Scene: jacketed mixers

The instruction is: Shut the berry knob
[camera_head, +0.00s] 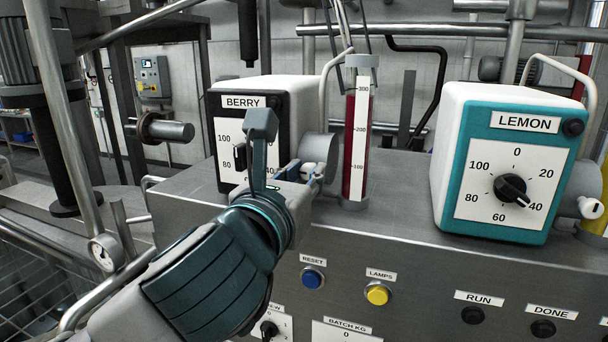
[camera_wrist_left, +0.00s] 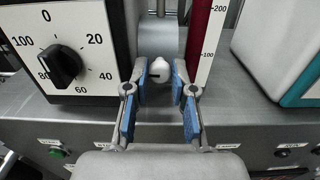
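The BERRY box (camera_head: 283,100) is a white block with a black front and a round dial. Its black dial knob (camera_wrist_left: 62,66) shows in the left wrist view, its bar slanted, with a pale mark near 80. In the head view my arm hides most of the dial. A small white knob (camera_wrist_left: 160,70) with a dark slot sits on the grey cylinder at the box's right side. My left gripper (camera_head: 306,172) is at this white knob. In the left wrist view its blue-padded fingers (camera_wrist_left: 160,84) are apart, one on each side; contact is unclear. My right gripper is out of view.
A red sight tube (camera_head: 354,145) with a scale stands close right of the left gripper. The teal LEMON box (camera_head: 453,170) stands further right. The steel cabinet top (camera_head: 390,190) is clear between them. Blue RESET (camera_head: 312,279) and yellow LAMPS (camera_head: 377,294) buttons are on the front.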

